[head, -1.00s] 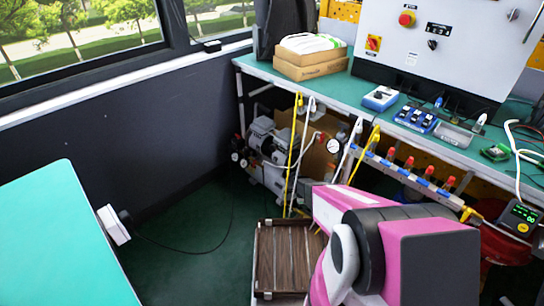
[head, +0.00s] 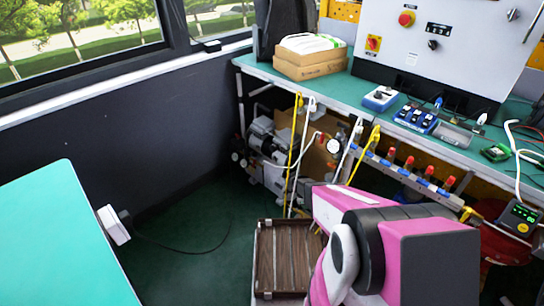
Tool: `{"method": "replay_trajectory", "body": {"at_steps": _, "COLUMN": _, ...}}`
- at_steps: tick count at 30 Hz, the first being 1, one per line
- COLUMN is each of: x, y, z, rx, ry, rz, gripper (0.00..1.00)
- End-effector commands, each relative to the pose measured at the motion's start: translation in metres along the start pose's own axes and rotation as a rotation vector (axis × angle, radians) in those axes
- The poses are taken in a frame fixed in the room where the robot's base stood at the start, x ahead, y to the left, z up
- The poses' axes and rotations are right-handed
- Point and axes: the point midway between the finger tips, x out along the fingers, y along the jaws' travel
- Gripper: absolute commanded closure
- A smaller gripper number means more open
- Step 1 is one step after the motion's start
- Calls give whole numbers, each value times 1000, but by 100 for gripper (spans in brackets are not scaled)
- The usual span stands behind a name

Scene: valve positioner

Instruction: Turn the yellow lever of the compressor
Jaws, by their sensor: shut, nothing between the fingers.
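The compressor (head: 268,146), a grey and black machine, stands on the floor under the far end of the workbench, partly hidden by hanging hoses and the bench leg. I cannot make out its yellow lever at this distance. A round pressure gauge (head: 333,146) shows to the right of the compressor, in front of a cardboard sheet. My pink, black and grey arm fills the lower right and hides part of the space under the bench. My gripper is not visible in the head view.
The green-topped workbench (head: 352,92) carries boxes, blue devices and a grey control cabinet (head: 440,45). Yellow and white hoses (head: 294,150) hang before the compressor. A brown slatted crate (head: 284,258) stands below. A turquoise table (head: 65,240) is at left; green floor (head: 190,240) between is mostly clear.

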Motion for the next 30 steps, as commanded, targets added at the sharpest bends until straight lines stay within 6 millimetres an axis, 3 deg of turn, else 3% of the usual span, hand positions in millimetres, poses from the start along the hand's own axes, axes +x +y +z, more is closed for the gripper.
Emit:
{"method": "replay_trajectory", "body": {"at_steps": 17, "x": 2, "y": 0, "z": 0, "rx": 0, "ry": 0, "rz": 0, "gripper": 100}}
{"method": "replay_trajectory", "body": {"at_steps": 30, "x": 23, "y": 0, "z": 6, "rx": 0, "ry": 0, "rz": 0, "gripper": 100}}
